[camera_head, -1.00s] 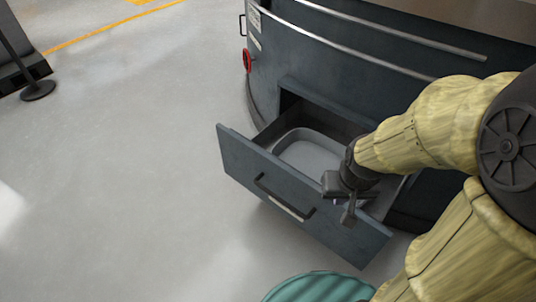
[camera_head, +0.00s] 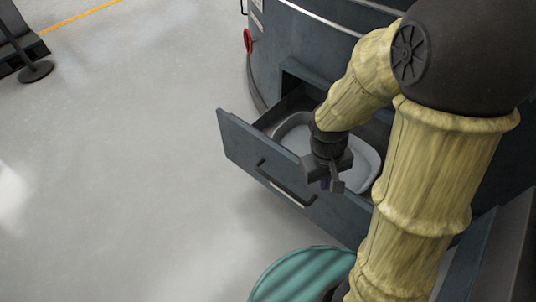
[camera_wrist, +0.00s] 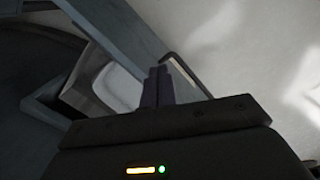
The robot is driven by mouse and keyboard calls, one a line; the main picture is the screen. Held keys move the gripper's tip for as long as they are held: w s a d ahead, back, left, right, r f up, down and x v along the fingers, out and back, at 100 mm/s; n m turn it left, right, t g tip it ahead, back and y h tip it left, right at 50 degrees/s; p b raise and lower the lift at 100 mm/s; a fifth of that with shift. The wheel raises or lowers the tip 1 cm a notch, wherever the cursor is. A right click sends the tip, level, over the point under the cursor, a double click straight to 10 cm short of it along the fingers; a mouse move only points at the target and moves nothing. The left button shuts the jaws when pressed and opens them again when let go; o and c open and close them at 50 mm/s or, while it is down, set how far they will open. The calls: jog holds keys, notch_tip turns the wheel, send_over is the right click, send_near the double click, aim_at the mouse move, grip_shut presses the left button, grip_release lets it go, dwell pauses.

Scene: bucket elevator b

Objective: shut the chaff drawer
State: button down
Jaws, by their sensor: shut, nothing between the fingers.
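The chaff drawer (camera_head: 240,150) stands pulled out of the dark blue-grey curved machine body (camera_head: 290,38). Its front panel carries a dark bar handle (camera_head: 285,187), and a pale grey tray (camera_head: 362,168) lies inside. My gripper (camera_head: 330,188) is shut and empty, and in the head view it overlaps the top of the front panel near the handle. My arm hides part of the drawer's inside and its right side. In the wrist view the shut fingers (camera_wrist: 158,85) lie beside the handle (camera_wrist: 188,76) and the drawer front (camera_wrist: 115,30); I cannot tell whether they touch.
A teal ribbed round object (camera_head: 300,277) stands on the floor below the drawer. A dark post base (camera_head: 36,72) is at the far left. The grey floor left of the drawer is clear.

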jog(key=w+a+f+n+g+h+p, duration=0.1)
jog(key=a+f+n+h, duration=0.35)
jog(key=n, duration=0.25)
jog(key=n+t+h+p, duration=0.3)
jog(key=n+t+h, duration=0.2)
jog(key=n+t, duration=1.1)
send_near(274, 150)
jog(key=s+a+n, duration=0.1)
jog(key=s+a, duration=0.4)
jog(key=shift+s+d+r+g, duration=0.15)
jog(key=shift+s+d+g, duration=0.05)
jog(key=shift+s+g, duration=0.1)
jog(key=shift+w+d, duration=0.1)
jog(key=shift+w, duration=0.05)
jog(key=b+x, duration=0.3)
jog(key=x, duration=1)
jog(key=shift+w+d+r, duration=0.15)
jog(key=shift+w+d, duration=0.05)
jog(key=shift+d, duration=0.15)
jog(key=shift+w, duration=0.15)
